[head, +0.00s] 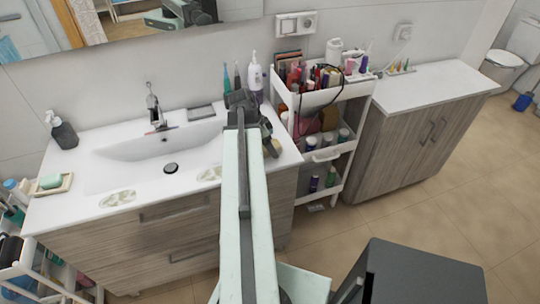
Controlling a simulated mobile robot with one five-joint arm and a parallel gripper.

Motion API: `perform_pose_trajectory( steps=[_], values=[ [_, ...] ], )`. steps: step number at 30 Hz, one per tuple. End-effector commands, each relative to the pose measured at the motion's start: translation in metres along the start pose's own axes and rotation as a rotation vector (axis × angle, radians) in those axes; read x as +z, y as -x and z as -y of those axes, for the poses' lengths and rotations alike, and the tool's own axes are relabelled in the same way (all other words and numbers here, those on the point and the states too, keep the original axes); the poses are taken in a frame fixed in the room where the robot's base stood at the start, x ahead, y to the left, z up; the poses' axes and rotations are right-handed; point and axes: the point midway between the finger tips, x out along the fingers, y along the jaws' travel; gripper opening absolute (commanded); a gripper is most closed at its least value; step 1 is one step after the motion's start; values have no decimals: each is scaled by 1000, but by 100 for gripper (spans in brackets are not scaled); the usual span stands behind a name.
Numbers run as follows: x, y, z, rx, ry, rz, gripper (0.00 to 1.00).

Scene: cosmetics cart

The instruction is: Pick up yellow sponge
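My arm reaches forward across the picture, and my gripper (268,134) is over the right end of the sink counter, beside the cart. A small tan-yellow piece (273,147) shows right at the gripper's lower end; it looks like the yellow sponge, but most of it is hidden by the gripper. I cannot tell whether the fingers are closed on it or only beside it. The finger opening is too small and dark to make out.
A white cart (357,91) full of bottles and cosmetics stands right of the gripper. A tall white bottle (254,78) stands behind it. The sink (125,163), with its faucet (153,105), is to the left. A wooden cabinet (412,146) stands at the right.

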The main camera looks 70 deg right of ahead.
Motion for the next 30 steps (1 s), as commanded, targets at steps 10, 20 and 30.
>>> perform_pose_trajectory(
  steps=[10,20,30],
  values=[
    [-1,-6,0,0,-1,0,50],
    [-1,-6,0,0,-1,0,10],
    [-15,27,0,0,-2,0,10]
  ],
)
